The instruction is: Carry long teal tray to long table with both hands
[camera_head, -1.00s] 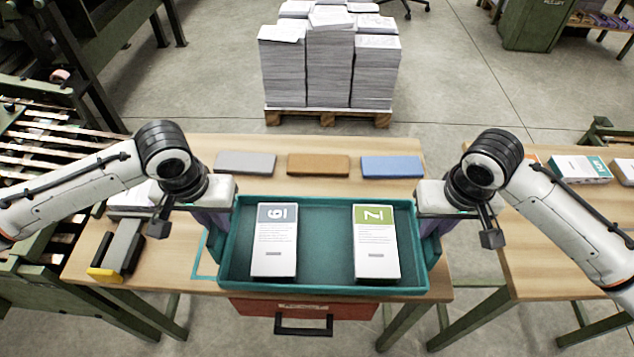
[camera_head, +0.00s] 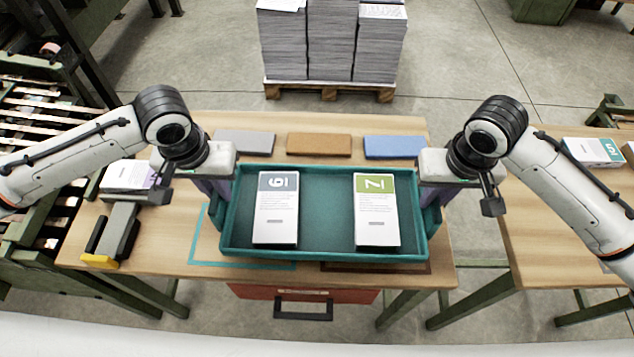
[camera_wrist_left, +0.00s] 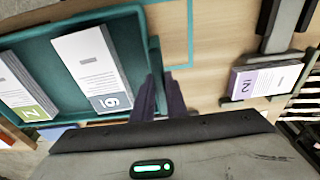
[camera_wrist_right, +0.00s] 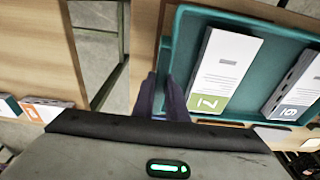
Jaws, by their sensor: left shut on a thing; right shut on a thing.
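The long teal tray (camera_head: 325,257) is level over the wooden table in the head view. It holds a grey-labelled "6" stack (camera_head: 276,215) on the left and a green-labelled "7" stack (camera_head: 376,215) on the right. My left gripper (camera_head: 222,193) is shut on the tray's left end; its fingers also show in the left wrist view (camera_wrist_left: 162,98). My right gripper (camera_head: 431,194) is shut on the right end, also seen in the right wrist view (camera_wrist_right: 166,94). The gap under the tray is hard to judge. Two wooden tables (camera_head: 160,235) (camera_head: 540,240) are in view.
Grey (camera_head: 244,142), brown (camera_head: 319,144) and blue (camera_head: 394,147) pads lie behind the tray. A teal outline (camera_head: 203,245) marks the tabletop. A grey-and-yellow device (camera_head: 115,235) stands left. A red drawer (camera_head: 262,291) hangs below. A floor gap separates the tables. A paper pallet (camera_head: 330,88) stands behind.

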